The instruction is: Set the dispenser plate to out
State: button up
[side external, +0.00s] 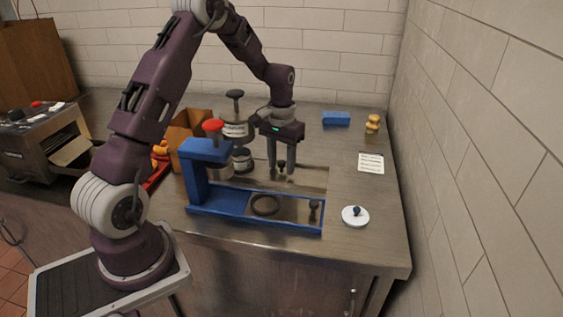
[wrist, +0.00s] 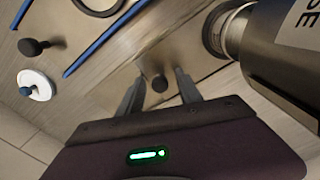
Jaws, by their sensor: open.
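The dispenser is a blue frame (side external: 222,200) with a red-topped post (side external: 213,126) at its left. A flat metal plate (side external: 292,210) lies in its long blue track, with a dark ring (side external: 265,204) and a black knob (side external: 314,207) at its right end. In the wrist view the plate's knob (wrist: 32,47) is at upper left, clear of my fingers. My gripper (side external: 281,172) points down behind the dispenser, open. In the wrist view my gripper (wrist: 160,76) has a different dark knob (wrist: 158,84) showing between its fingertips; I cannot tell whether they touch it.
That other knob stands on a metal panel (side external: 312,178) in the counter. A white disc with a knob (side external: 350,216), a card (side external: 371,163) and a blue block (side external: 336,118) lie right.

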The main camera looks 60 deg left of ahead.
grip_shut()
dwell(1.3)
